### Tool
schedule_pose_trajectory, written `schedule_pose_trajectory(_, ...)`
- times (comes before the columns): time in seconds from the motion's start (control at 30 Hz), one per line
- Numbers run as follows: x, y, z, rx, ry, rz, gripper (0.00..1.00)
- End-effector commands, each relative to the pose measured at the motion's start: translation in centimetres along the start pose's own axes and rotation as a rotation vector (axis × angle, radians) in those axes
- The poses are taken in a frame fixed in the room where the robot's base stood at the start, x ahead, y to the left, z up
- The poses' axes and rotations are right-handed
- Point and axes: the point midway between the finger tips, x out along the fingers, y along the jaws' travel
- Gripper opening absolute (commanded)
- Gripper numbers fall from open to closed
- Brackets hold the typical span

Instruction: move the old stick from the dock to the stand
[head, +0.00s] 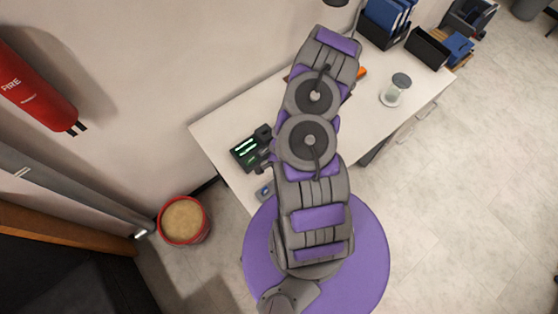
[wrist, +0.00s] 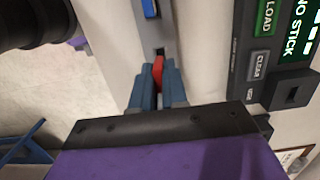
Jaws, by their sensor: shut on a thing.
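In the wrist view my gripper (wrist: 159,80) has its two blue-grey fingers closed on a small red stick (wrist: 158,68), of which only the rounded end shows between the fingertips. Just beyond the red stick is a grey bar (wrist: 155,32) with a dark slot, probably the stand; I cannot tell if the stick touches it. A blue stick (wrist: 150,8) sits farther along the bar. The black dock panel (wrist: 247,60) at right has LOAD and CLEAR buttons, a USB label and a screen reading NO STICK. In the head view my arm hides the gripper.
In the head view the panel device (head: 250,148) stands at the white table's (head: 215,122) left end. A small grey piece with a blue spot (head: 264,190) lies near the front edge. A glass jar (head: 397,88) and blue binders (head: 385,18) are at right.

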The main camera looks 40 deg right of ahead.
Motion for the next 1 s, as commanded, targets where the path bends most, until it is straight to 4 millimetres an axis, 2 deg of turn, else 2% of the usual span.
schedule_pose_trajectory(0.53, 0.01, 0.00, -0.02, 0.000, -0.002, 0.000, 0.00)
schedule_pose_trajectory(1.0, 0.03, 0.04, 0.03, 0.000, -0.080, -0.001, 0.00)
